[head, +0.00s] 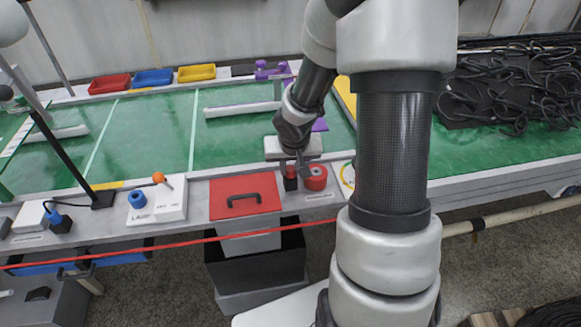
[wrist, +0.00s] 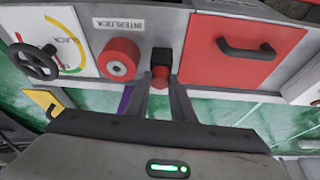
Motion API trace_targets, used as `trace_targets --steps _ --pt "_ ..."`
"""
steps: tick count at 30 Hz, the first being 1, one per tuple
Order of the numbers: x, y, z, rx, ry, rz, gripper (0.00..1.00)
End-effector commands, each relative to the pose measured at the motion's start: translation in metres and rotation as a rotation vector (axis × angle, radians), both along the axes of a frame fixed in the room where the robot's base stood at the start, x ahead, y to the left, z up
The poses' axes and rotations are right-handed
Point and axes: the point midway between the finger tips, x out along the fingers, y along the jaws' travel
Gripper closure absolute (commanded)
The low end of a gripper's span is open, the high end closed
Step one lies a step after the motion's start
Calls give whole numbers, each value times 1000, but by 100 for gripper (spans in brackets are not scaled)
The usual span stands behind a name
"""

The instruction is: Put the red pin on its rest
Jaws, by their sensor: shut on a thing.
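The red pin (wrist: 160,74) shows between my gripper's fingertips in the wrist view. My gripper (wrist: 161,86) is shut on it. Directly behind the pin in that view is a small black block (wrist: 162,54), its rest. The pin is in line with the block; I cannot tell whether it is seated or only touching. In the head view my gripper (head: 299,162) points down at the black block (head: 291,184), and the fingers partly hide the pin. The red round interlock socket (wrist: 121,58) is beside the block, with a dark hole in its face.
A red panel with a black handle (head: 244,199) lies left of the block in the head view. A white panel with a black handwheel (wrist: 36,62) shows in the wrist view. A red hose (head: 170,244) runs across the front. Black hoses (head: 510,85) lie at right.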

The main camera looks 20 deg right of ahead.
Motion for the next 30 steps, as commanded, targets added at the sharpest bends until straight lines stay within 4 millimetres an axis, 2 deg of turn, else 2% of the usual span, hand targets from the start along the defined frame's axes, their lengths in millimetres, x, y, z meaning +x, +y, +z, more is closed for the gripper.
trace_targets --steps 1,2,5,13,17,20,30 --pt "0 0 -3 0 -1 0 100" --pt "0 0 -3 -1 -1 1 77" --pt "0 0 -1 0 0 1 60" --pt "0 0 -1 0 0 1 60" --pt "0 0 7 0 0 1 60" --pt "-4 1 21 -1 -2 0 60" --pt "-32 8 91 -1 -2 -1 60"
